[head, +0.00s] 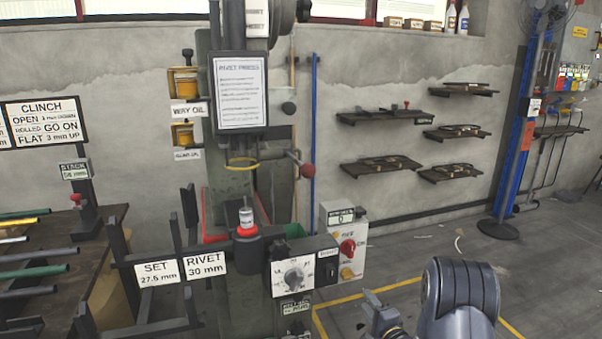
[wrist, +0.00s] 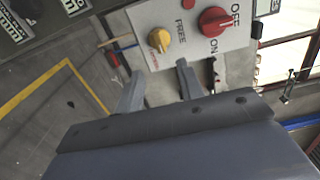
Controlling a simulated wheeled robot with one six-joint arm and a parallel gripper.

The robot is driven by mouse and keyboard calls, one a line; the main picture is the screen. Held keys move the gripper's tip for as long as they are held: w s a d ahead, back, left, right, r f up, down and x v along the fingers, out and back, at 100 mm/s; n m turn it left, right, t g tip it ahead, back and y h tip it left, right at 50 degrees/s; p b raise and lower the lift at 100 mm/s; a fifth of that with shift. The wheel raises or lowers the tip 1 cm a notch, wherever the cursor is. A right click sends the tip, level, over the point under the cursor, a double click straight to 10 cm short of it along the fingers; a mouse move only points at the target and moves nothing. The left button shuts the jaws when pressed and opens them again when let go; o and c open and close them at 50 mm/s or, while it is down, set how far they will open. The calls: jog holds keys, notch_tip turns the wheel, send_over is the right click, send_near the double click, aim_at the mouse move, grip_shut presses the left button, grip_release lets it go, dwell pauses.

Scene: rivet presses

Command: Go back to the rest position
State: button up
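My gripper (wrist: 160,70) is open in the wrist view, with its two grey fingers apart and nothing between them. In the head view my gripper (head: 378,308) is at the lower right, in front of and below the white control box (head: 342,243). The box carries a red knob (head: 347,247) and a yellow knob (head: 346,273). In the wrist view the red knob (wrist: 213,21) sits between OFF and ON labels, and the yellow knob (wrist: 160,40) is beside the word FREE. The fingers look apart from both knobs.
The rivet press (head: 240,180) stands left of my gripper, with a dial box (head: 293,275) at its front. A blue post (head: 510,150) stands at the right. Wall shelves (head: 385,117) hang behind. Grey floor (head: 430,255) with yellow lines is open at the right.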

aim_at(350, 278)
jog(key=b+x, duration=0.1)
jog(key=x, duration=0.8)
jog(key=shift+w+a+f+b, duration=0.15)
jog(key=shift+w+b, duration=0.15)
jog(key=shift+b, duration=0.1)
jog(key=shift+w, duration=0.25)
jog(key=n+b, duration=0.2)
jog(key=n, duration=0.3)
jog(key=shift+s, duration=0.1)
jog(key=n+b, duration=0.2)
jog(key=n, duration=0.3)
jog(key=shift+a, duration=0.1)
jog(key=n+b, duration=0.2)
jog(key=n, duration=0.2)
jog(key=shift+n, duration=0.3)
jog(key=n+b, duration=0.1)
jog(key=n, duration=0.2)
jog(key=shift+a+r+n+b, duration=0.1)
jog(key=shift+r+n+b, duration=0.1)
jog(key=shift+n+b, duration=0.15)
jog(key=shift+s+r, duration=0.1)
jog(key=shift+s, duration=0.4)
